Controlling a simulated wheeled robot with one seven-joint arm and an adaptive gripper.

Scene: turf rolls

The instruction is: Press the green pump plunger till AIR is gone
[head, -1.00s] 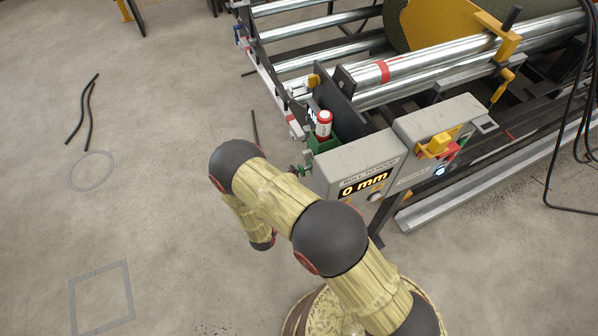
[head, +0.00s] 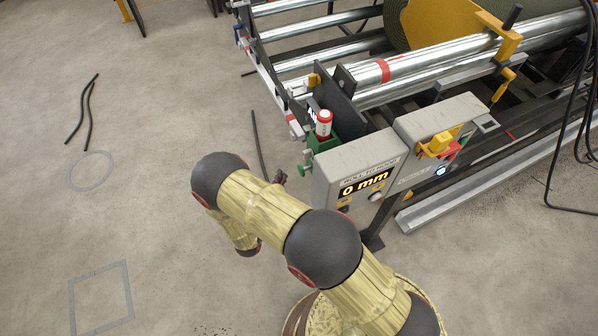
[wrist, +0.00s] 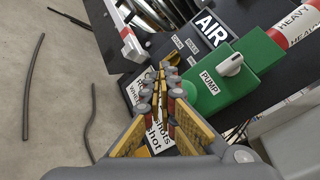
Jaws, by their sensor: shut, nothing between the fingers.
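The green pump block (wrist: 222,80) with a PUMP label fills the right of the wrist view, with a light grey lever knob (wrist: 231,65) on it. A rounded green part (wrist: 188,91), possibly the plunger, shows at its left end, partly hidden by my fingers. The AIR sign (wrist: 210,29) shows white letters on black beyond it. My gripper (wrist: 167,62) is shut and empty, its fingers left of the green part; I cannot tell if they touch. In the head view my gripper (head: 279,173) is left of the green pump (head: 322,143) and its green knobs (head: 305,163), with a gap between.
A red-and-white bottle (head: 324,123) stands by the pump. The grey control box (head: 352,160) reads 0 mm, and metal rollers (head: 400,77) lie behind. Black hoses (head: 82,112) lie on the floor at left. The floor left of the machine is mostly clear.

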